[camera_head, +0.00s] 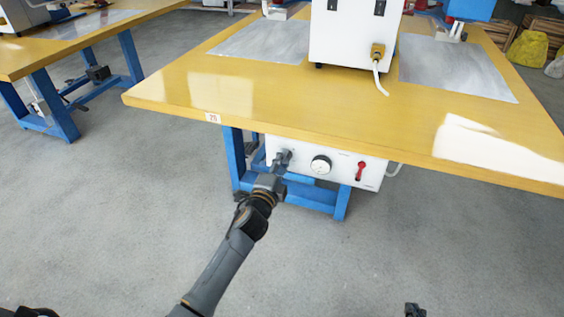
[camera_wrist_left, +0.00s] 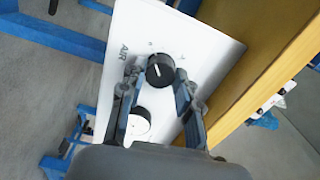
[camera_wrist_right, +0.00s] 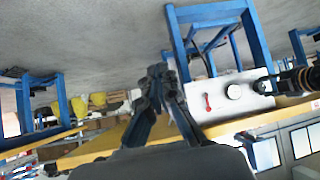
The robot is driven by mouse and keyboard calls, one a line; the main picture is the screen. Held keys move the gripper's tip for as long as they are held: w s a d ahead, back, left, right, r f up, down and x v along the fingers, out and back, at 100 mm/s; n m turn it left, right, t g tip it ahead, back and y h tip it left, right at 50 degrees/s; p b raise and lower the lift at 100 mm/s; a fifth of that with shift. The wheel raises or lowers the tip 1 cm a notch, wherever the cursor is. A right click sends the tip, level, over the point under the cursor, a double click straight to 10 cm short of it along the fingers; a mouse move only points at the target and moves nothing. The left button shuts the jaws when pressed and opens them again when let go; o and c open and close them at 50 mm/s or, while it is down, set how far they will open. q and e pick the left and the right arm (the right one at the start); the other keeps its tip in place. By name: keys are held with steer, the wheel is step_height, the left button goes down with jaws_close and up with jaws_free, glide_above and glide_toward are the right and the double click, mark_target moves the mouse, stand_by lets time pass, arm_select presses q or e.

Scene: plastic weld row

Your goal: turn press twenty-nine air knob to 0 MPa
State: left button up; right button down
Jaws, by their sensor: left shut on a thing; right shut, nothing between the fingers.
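A black air knob (camera_wrist_left: 160,69) with a white pointer line sits on the white panel (camera_wrist_left: 134,30) beside the printed word AIR. The small scale marks around it are too blurred to read. My left gripper (camera_wrist_left: 159,72) has one finger on each side of the knob and is shut on it. In the head view my left gripper (camera_head: 282,158) is at the left end of the panel (camera_head: 342,176) under the table edge, hiding the knob. A round gauge (camera_head: 320,165) is right of it. My right gripper (camera_head: 414,310) is low at the bottom edge, shut and empty; its closed fingertips (camera_wrist_right: 160,74) show in the right wrist view.
A red lever (camera_head: 360,171) is on the same panel, right of the gauge. The yellow tabletop (camera_head: 170,84) with a small number tag (camera_head: 213,118) overhangs the panel. Blue legs (camera_head: 236,158) stand beside it. The floor in front is clear.

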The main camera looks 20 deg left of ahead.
arm_select(q)
steer(key=shift+f+n, duration=0.1)
steer(key=shift+n, duration=0.6)
arm_select(e)
steer(key=shift+s+d+f+g, duration=0.15)
steer(key=shift+s+f+g, duration=0.3)
steer(key=shift+s, duration=0.2)
steer(key=shift+s, duration=0.1)
arm_select(q)
steer(key=o, duration=1.1)
steer(key=shift+o, duration=0.2)
arm_select(e)
steer(key=shift+w+r, duration=0.1)
steer(key=shift+w, duration=0.1)
arm_select(q)
steer(key=s, duration=1.2)
steer(key=shift+a, duration=0.2)
